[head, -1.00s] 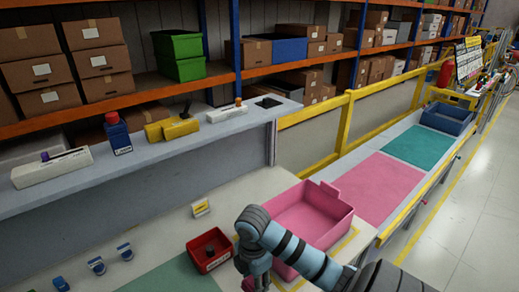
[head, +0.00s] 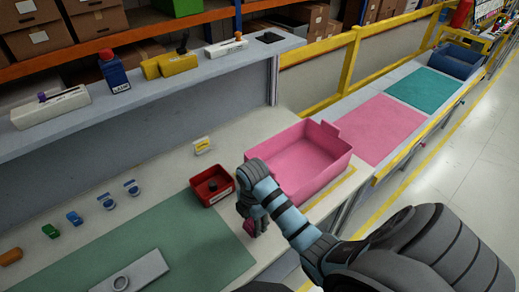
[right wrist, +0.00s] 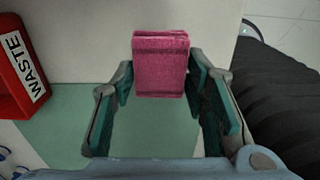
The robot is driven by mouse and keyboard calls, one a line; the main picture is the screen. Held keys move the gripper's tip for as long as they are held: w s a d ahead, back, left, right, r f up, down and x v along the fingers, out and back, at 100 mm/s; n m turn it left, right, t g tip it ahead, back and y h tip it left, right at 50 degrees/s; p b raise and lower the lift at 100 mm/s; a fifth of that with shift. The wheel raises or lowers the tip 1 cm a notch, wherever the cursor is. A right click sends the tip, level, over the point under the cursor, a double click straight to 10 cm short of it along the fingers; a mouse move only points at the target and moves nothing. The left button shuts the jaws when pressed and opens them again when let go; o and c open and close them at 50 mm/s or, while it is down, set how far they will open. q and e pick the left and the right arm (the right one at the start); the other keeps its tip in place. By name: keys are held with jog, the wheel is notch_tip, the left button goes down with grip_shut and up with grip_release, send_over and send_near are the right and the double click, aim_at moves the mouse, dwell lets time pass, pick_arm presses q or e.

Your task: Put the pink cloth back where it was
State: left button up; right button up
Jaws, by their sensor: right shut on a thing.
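The pink cloth (right wrist: 161,66) is a small folded magenta block in the right wrist view. My right gripper (right wrist: 160,80) is shut on it, with one finger on each side. I cannot tell whether the cloth touches the bench. My left gripper is not in view.
The red waste bin (head: 226,191) and an open pink tray (head: 316,186) stand close by. A green mat (head: 190,240) with a grey part (head: 133,274) lies left. Several small parts line the bench's back left.

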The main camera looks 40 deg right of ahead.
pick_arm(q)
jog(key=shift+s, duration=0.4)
pick_arm(e)
jog(key=shift+f, duration=2.1)
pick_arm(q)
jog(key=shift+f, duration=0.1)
pick_arm(e)
jog(key=shift+f, duration=0.1)
jog(key=o, duration=1.1)
notch_tip(320, 180, up, 8)
jog(key=shift+f, duration=0.1)
